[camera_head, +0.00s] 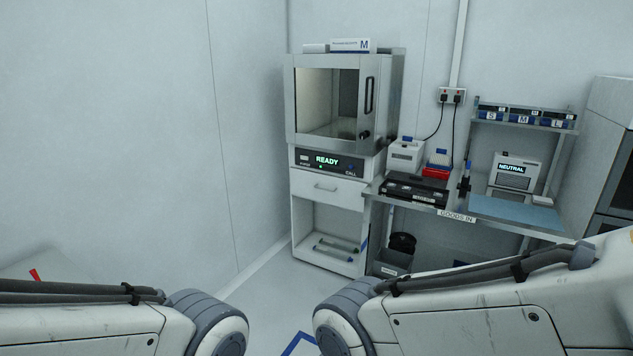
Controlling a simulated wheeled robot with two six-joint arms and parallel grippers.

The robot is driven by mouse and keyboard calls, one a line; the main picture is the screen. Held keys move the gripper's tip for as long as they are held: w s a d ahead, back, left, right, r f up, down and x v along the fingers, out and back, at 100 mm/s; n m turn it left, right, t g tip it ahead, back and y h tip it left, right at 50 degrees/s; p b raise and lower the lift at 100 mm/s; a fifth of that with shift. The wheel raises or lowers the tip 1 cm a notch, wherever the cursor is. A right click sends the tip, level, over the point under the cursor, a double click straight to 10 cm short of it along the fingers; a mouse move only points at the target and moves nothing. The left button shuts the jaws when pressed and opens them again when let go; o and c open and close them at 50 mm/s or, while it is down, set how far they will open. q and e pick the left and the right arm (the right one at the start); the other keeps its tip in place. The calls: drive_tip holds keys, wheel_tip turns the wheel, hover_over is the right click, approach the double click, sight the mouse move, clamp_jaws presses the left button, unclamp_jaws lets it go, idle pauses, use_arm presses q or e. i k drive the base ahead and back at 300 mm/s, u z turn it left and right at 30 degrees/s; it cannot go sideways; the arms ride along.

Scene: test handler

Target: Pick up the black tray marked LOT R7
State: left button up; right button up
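A black tray (413,190) lies flat on the left part of the steel bench, in the middle right of the head view. It has a pale label on its front edge that seems to read LOT, but the rest is too small to read. My two arms cross the bottom of the view, well short of the tray. Neither gripper shows in this view.
The bench (480,221) has a GOODS IN label. A red rack (437,171) and a white box (406,155) stand behind the tray; a dark upright tool (464,180) is at its right. The READY machine (333,110) stands left. A blue mat (515,211) lies right.

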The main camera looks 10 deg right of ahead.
sight(418, 192)
drive_tip(key=z, duration=0.3)
drive_tip(key=i, duration=2.15)
drive_tip(key=z, duration=0.7)
drive_tip(key=i, duration=1.6)
drive_tip(key=z, duration=0.2)
